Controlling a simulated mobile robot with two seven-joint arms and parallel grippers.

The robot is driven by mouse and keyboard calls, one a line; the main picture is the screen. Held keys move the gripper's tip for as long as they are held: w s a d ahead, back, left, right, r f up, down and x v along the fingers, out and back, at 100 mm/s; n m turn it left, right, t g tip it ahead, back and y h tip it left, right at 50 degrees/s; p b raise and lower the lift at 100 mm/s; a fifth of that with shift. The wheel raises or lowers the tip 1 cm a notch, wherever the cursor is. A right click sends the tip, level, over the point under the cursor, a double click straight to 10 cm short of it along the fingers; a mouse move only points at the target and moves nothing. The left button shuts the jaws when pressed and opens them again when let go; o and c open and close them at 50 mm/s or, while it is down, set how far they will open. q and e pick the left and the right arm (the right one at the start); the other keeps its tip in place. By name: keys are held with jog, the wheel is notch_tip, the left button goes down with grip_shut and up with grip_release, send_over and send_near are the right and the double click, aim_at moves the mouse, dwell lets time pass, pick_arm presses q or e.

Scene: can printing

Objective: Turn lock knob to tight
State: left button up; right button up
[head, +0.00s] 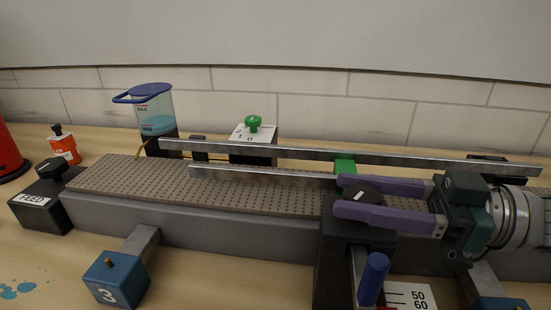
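A dark round knob with a white mark (361,195) sits on top of a black block (337,248) at the near side of the conveyor; I take it as the lock knob, though no lock or tight label shows. My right gripper (341,195) comes in from the right with its two purple fingers lying level on either side of this knob. The near finger hides the knob's lower part. The fingers are apart with the knob between them; I cannot tell whether they press on it. My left gripper is not in view.
A blue handle (373,279) and a 50/60 scale (410,296) are just below the gripper. Metal rails (300,152) run above the textured belt (130,176). A FEED knob box (42,207), a green knob (253,124) and an ink tank (153,118) stand farther left.

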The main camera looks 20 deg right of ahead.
grip_shut()
jog(key=shift+r+m+t+h+p, duration=0.2)
jog(key=shift+m+t+h+p, duration=0.35)
jog(key=shift+p, duration=0.35)
jog(key=m+t+h+p, duration=0.2)
jog(key=t+h+p, duration=0.1)
jog(key=shift+a+r+m+p, duration=0.1)
jog(key=shift+m+p, duration=0.25)
jog(key=shift+p, duration=0.05)
jog(key=m+t+h+p, duration=0.1)
jog(key=m+h, duration=0.1)
jog(key=h, duration=0.1)
jog(key=shift+t+p, duration=0.25)
jog(key=shift+p, duration=0.15)
jog(key=shift+f+m+t+h+p, duration=0.25)
jog(key=shift+m+t+h+p, duration=0.2)
jog(key=shift+m+h, duration=0.7)
jog(key=shift+h, duration=0.5)
jog(key=o, duration=0.6)
grip_release()
jog(key=shift+c, duration=0.2)
